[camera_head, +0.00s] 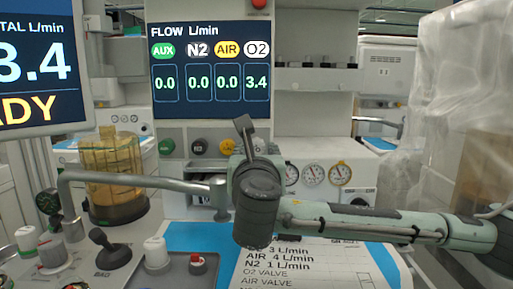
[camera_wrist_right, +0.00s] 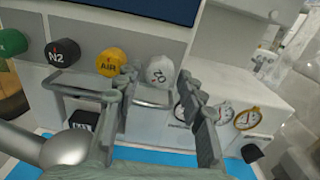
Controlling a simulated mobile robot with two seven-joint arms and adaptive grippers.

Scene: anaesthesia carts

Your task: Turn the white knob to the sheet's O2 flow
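The white O2 knob (camera_wrist_right: 160,72) shows in the right wrist view, on the panel right of the yellow AIR knob (camera_wrist_right: 110,62). My right gripper (camera_wrist_right: 158,88) is open, with one finger on each side of the white knob. I cannot tell whether either finger touches it. In the head view my right gripper (camera_head: 245,130) covers most of the white knob. The flow display (camera_head: 209,70) reads 3.4 under O2 and 0.0 under AUX, N2 and AIR. The sheet (camera_head: 305,258) lists 3 L/min on a partly hidden top line, AIR 4 and N2 1. My left gripper is out of view.
The black N2 knob (camera_head: 199,146) and green AUX knob (camera_head: 166,146) sit left on the same panel. Several round gauges (camera_head: 314,174) are to the right. A grey bar (camera_head: 140,180) crosses in front at left. Plastic sheeting (camera_head: 425,120) hangs at right.

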